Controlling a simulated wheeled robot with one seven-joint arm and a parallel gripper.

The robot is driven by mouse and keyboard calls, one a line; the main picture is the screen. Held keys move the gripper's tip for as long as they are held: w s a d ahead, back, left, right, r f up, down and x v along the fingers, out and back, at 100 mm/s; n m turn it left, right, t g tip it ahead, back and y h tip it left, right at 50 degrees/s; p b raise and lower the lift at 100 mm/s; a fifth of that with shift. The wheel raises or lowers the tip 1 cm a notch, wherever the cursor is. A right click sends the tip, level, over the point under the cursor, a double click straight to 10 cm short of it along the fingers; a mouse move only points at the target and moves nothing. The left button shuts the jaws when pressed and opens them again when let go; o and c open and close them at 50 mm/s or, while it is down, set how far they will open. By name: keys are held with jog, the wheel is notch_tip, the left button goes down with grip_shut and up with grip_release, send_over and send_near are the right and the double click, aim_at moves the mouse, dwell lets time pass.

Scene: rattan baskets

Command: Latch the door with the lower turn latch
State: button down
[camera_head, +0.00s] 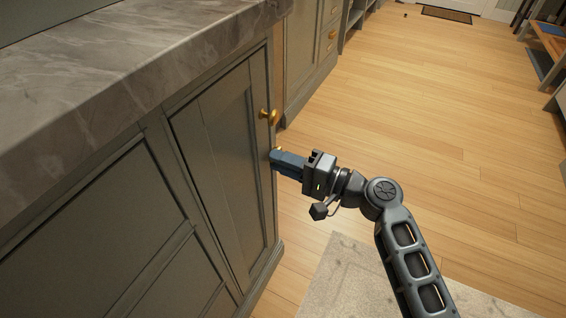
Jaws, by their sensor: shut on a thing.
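The grey-green cabinet door (222,165) stands under the stone counter and looks closed or nearly so; I cannot tell exactly. A brass fitting (268,116) sits high near its right edge. A small brass piece, apparently the lower turn latch (278,149), shows just below it at the door's edge. My gripper (275,157) reaches in from the right at that edge, its blue fingers shut on the lower turn latch. The fingers hide most of the latch, so its angle cannot be seen.
The marble counter (130,75) overhangs the door. More cabinets with brass knobs (332,34) stand beyond. Open wooden floor (430,110) lies to the right, with a pale rug (350,275) below my arm. A shelf or bench (550,45) is at the far right.

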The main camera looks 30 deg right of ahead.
jog(key=shift+f, duration=0.1)
jog(key=c, duration=1.1)
grip_release()
jog(key=shift+s, duration=0.1)
jog(key=p+v, duration=0.1)
jog(key=v, duration=0.6)
jog(key=shift+s+d, duration=0.25)
